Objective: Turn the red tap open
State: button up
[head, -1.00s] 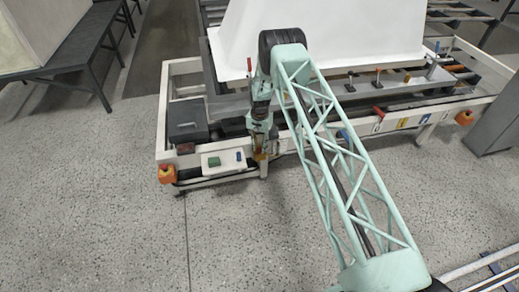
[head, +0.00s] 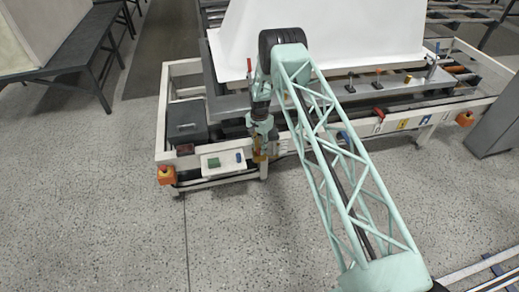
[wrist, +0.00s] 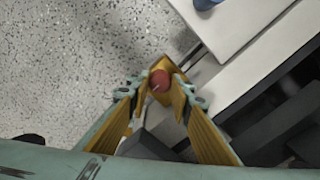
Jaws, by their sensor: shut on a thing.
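A round red part (wrist: 159,80), which looks like the red tap's top, sits between my gripper's yellow fingertips in the wrist view. My gripper (wrist: 160,88) is shut on it, with a finger on each side. In the head view my gripper (head: 260,156) points down at the front rail of the pale frame, right of the control panel. There the tap is hidden behind the fingers. The tap's body and how far it is turned cannot be made out.
The white panel (head: 224,162) with green and blue buttons is close left of my gripper. A dark box (head: 187,122) and an orange-red stop button (head: 166,173) are farther left. The white tub shell (head: 340,35) stands behind. Speckled floor (head: 100,230) in front is clear.

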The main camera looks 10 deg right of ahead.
jog(key=o, duration=0.9)
jog(key=shift+r, duration=0.1)
jog(key=shift+r, duration=5.9)
